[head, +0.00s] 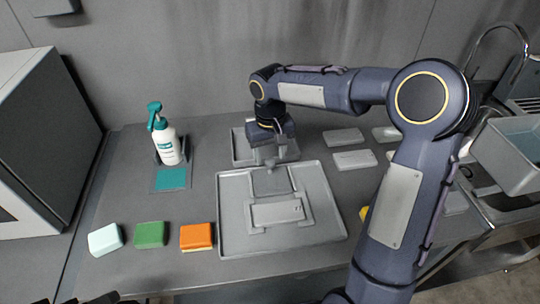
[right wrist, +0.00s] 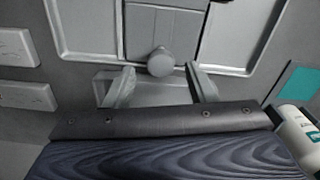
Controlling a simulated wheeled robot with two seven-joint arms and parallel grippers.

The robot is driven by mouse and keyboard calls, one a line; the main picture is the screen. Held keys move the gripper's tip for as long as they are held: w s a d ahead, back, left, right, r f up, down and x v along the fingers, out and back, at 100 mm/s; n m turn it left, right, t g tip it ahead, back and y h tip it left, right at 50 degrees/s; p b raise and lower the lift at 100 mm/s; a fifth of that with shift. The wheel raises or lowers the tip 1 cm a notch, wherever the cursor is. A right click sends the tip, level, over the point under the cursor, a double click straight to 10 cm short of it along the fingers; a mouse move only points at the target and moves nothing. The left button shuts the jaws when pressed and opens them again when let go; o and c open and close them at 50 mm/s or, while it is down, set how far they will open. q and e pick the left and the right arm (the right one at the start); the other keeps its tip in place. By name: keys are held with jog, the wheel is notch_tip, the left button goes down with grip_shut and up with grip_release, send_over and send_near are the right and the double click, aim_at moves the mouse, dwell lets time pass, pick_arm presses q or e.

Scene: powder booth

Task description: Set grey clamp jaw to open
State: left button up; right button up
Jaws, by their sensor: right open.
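A grey clamp fixture lies on a flat grey tray (head: 230,240) at the front middle of the bench, with a pale grey plate (head: 277,212) in its middle. A round grey knob (right wrist: 160,62) shows at its back edge in the right wrist view; I take it to be part of the clamp jaw. My right gripper (head: 271,156) reaches down at the back edge of the tray. In the right wrist view its two fingers (right wrist: 160,82) stand apart on either side of the knob, with gaps, and hold nothing. The knob is mostly hidden in the head view.
A smaller grey tray (head: 240,150) lies behind, under my right gripper. A spray bottle (head: 166,143) stands at left. White, green (head: 150,235) and orange (head: 197,236) blocks line the front left. Pale plates (head: 355,160) lie at right, before a sink with a bin (head: 510,152).

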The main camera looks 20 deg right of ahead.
notch_tip(320, 180, up, 6)
jog(key=shift+r, duration=0.3)
dwell(0.3)
jog(key=shift+s+r, duration=0.1)
jog(key=shift+s, duration=0.1)
jog(key=s+d+r+t+y, duration=0.1)
jog(key=s+r+t, duration=0.1)
jog(key=s, duration=1.1)
jog(key=s+a+f+t+y, duration=0.1)
jog(key=s+f, duration=0.1)
jog(key=s, duration=0.3)
jog(key=s+a+f+m+t+y, duration=0.1)
jog(key=s+a+f+t, duration=0.1)
jog(key=s, duration=0.4)
jog(key=shift+f+t+y, duration=0.3)
jog(key=shift+f+y, duration=0.1)
jog(key=shift+s, duration=0.1)
